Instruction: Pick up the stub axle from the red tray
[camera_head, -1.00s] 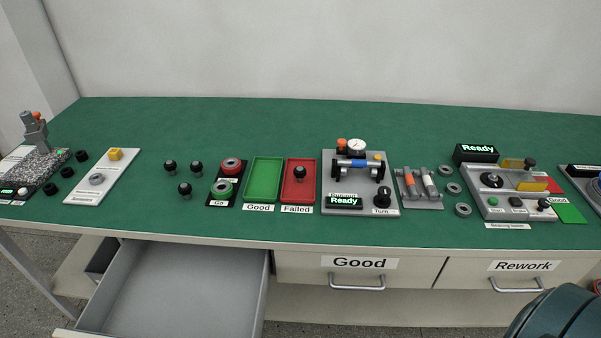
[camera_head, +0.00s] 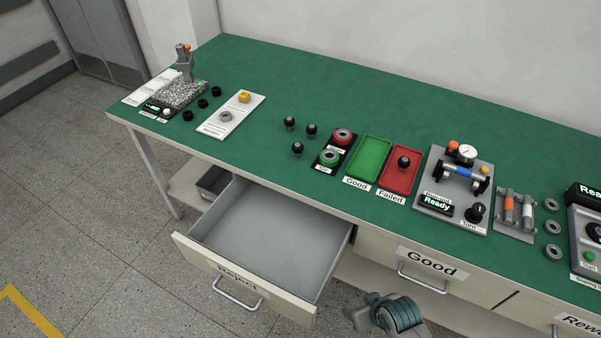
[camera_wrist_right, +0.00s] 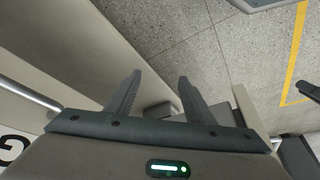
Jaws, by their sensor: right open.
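The stub axle (camera_head: 404,162) is a small black knob-topped part in the red tray (camera_head: 396,184) labelled "Failed", in the head view. My right gripper (camera_wrist_right: 159,88) is open and empty in the right wrist view, with its two dark fingers apart. In the head view my right gripper (camera_head: 362,312) is low at the bottom edge, in front of the drawers and below the table top. It is well away from the red tray. My left gripper is not in view.
The drawer labelled "Reject" (camera_head: 255,228) stands open and empty, close to my right gripper. The "Good" drawer (camera_head: 425,266) is shut. A green tray (camera_head: 370,160) adjoins the red tray on the left. A gauge fixture (camera_head: 448,205) stands on its right. Several black knobs (camera_head: 298,149) stand farther left.

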